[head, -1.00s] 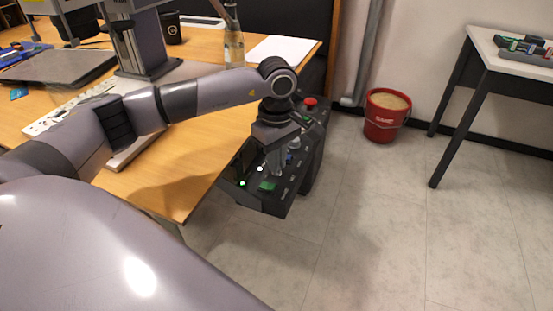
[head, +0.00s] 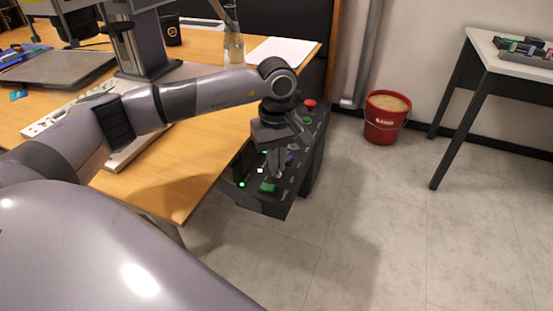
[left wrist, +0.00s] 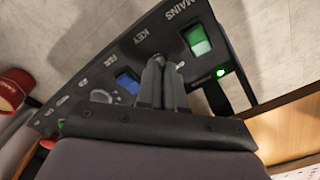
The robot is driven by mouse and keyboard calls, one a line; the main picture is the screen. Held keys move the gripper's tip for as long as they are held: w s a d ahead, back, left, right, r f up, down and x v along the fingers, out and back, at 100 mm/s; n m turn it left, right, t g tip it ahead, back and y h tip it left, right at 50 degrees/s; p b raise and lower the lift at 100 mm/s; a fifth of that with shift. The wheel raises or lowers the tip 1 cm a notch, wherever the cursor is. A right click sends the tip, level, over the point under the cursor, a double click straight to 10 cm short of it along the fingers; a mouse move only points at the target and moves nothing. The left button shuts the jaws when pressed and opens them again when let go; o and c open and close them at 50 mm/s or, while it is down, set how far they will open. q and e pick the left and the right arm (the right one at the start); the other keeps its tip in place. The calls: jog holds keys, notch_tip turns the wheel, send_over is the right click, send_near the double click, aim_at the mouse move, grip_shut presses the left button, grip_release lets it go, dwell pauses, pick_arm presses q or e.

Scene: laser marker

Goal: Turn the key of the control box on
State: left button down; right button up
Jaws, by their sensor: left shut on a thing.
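The dark control box (head: 280,196) stands beside the table's right edge in the head view. Its panel shows a green switch (head: 267,187), a red button (head: 310,103) and lit green lamps. In the left wrist view the panel (left wrist: 220,30) carries the words MAINS, KEY and FAN, a green switch (left wrist: 196,40), a blue switch (left wrist: 128,82) and a grey knob (left wrist: 101,96). My left gripper (head: 272,168) points down at the panel. Its fingers (left wrist: 160,68) are close together by the KEY label, shut on the key, which the fingers mostly hide. My right gripper is not in view.
A red bucket (head: 384,122) stands on the floor beyond. A side table (head: 486,70) is at right. The middle floor is clear.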

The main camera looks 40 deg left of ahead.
pick_arm(q)
jog(key=shift+r, duration=0.1)
jog(key=c, duration=1.3)
grip_release()
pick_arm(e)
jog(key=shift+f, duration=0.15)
pick_arm(q)
jog(key=shift+o, duration=0.2)
jog(key=shift+r, duration=0.3)
notch_tip(320, 180, up, 6)
jog(key=shift+p, duration=0.6)
jog(key=shift+r, duration=0.25)
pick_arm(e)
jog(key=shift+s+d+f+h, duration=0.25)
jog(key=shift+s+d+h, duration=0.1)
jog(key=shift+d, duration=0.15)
pick_arm(q)
jog(key=shift+d, duration=0.15)
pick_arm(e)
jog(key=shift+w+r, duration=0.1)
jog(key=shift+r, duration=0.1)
